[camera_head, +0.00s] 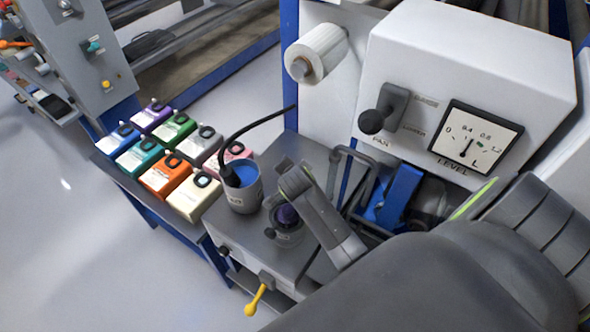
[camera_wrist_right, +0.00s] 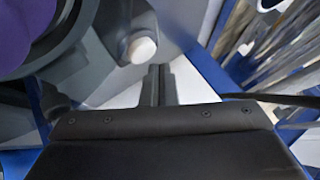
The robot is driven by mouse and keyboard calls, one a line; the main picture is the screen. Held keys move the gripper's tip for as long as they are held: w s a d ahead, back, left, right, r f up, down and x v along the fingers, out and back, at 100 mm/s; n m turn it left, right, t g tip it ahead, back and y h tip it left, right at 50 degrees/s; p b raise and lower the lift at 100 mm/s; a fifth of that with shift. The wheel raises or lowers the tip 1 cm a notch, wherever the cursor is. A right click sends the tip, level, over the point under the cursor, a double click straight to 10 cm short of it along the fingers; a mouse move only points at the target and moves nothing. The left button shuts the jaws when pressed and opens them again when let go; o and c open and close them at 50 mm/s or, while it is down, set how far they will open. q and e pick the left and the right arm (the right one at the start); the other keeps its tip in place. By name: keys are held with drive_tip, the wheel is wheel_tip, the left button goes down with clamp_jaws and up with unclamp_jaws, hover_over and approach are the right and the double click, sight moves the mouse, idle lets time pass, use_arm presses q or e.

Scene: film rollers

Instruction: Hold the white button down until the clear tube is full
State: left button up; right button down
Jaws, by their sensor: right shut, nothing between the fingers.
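The white button (camera_wrist_right: 143,50) shows in the right wrist view as a pale round cap on a grey round mount. My right gripper (camera_wrist_right: 162,70) is shut and empty, with its fingertips just right of and below the button in that view. I cannot tell whether they touch it. In the head view I cannot make out the button or the fingertips. I cannot clearly identify the clear tube. My left gripper is not in view.
A level gauge (camera_head: 476,138) with a dark needle is on the white panel, beside a black-knobbed lever (camera_head: 380,112). A grey cup (camera_head: 243,192) with blue contents and a black hose stands on the machine top (camera_head: 262,245). Several coloured containers (camera_head: 166,172) stand left.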

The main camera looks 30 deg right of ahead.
drive_tip(key=shift+f, duration=0.1)
idle(0.6)
drive_tip(key=shift+f, duration=0.35)
drive_tip(key=shift+f+b, duration=0.2)
drive_tip(key=shift+b, duration=0.1)
